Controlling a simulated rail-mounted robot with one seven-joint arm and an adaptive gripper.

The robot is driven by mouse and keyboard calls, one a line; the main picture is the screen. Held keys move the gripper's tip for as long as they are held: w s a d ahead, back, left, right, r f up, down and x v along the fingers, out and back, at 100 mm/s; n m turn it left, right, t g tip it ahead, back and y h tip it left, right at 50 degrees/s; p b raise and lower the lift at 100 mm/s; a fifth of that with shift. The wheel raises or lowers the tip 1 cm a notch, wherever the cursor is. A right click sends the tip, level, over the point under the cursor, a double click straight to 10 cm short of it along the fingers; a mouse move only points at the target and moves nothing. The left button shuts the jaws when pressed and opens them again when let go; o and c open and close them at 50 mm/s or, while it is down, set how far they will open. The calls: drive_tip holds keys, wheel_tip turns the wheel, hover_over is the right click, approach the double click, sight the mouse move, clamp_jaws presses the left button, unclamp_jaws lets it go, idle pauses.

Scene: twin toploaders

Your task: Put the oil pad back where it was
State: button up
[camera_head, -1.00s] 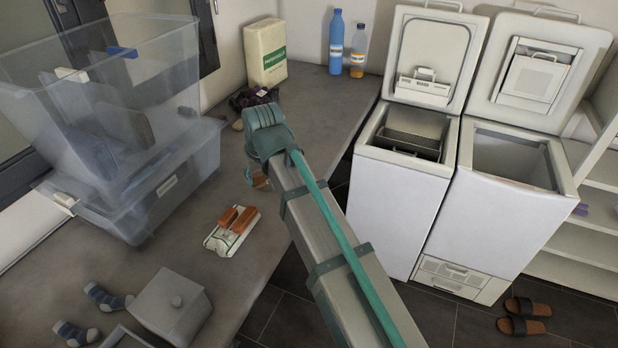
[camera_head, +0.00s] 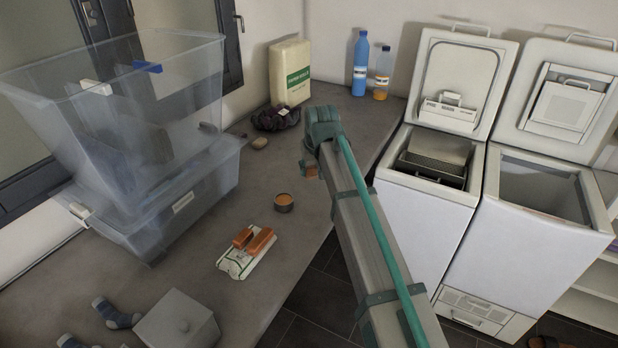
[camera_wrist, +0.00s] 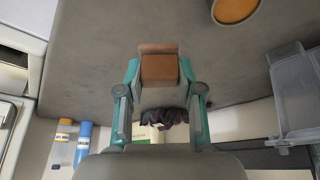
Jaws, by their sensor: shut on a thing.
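My gripper (camera_wrist: 160,76) is shut on a small brown block (camera_wrist: 159,66), which I take to be the oil pad. In the wrist view the block sits between the two teal fingers, with a lighter top edge. In the head view my gripper (camera_head: 309,160) hangs over the grey counter, partly hidden by my arm, and only a bit of the brown block (camera_head: 312,172) shows below it. I cannot tell how high it is above the counter. A round tin with orange contents (camera_head: 284,203) stands to its lower left, apart from it.
A white packet (camera_head: 232,268) bearing orange blocks lies nearer. Stacked clear bins (camera_head: 185,225) stand left. Two open toploaders (camera_head: 425,220) stand right, past the counter edge.

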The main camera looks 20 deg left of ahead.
sight(313, 168)
drive_tip(key=w+f, duration=0.1)
drive_tip(key=w+a+f, duration=0.1)
drive_tip(key=f, duration=0.1)
drive_tip(key=w+a+f+p, duration=0.1)
drive_tip(key=shift+w+f, duration=0.1)
drive_tip(key=shift+f, duration=0.25)
drive_tip(key=shift+w+f+p, duration=0.1)
drive_tip(key=shift+f+p, duration=0.3)
drive_tip(key=shift+f, duration=1.3)
drive_tip(key=shift+f, duration=0.2)
drive_tip(key=o, duration=1)
drive_tip(key=shift+r, duration=0.15)
drive_tip(key=b+v, duration=0.2)
drive_tip(key=v, duration=1)
drive_tip(key=shift+r, duration=0.1)
